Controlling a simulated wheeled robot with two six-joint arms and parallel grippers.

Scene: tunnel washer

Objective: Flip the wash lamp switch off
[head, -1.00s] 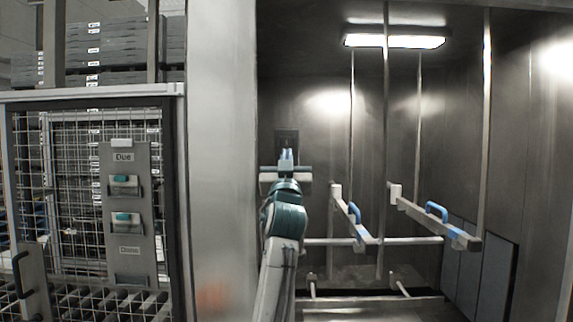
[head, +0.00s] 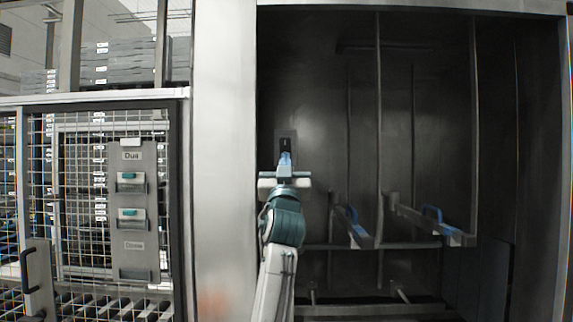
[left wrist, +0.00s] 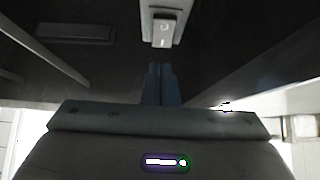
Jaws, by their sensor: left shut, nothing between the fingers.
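The wash lamp switch (head: 285,147) is on a small dark plate on the back wall of the washer chamber, near its left side. In the left wrist view the switch (left wrist: 163,29) shows as a pale rocker with a round mark and a line mark. My left gripper (head: 285,157) is shut and empty, with its blue fingertips just below the rocker. In the left wrist view the fingertips (left wrist: 161,68) appear apart from the switch. The ceiling lamp (head: 395,47) is dark. My right gripper is not in view.
Two rails with blue handles, the left one (head: 352,226) and the right one (head: 436,222), jut out to the right of my arm. Upright metal bars (head: 379,130) stand in the chamber. A steel post (head: 222,150) and a mesh gate with a tag board (head: 133,235) are on the left.

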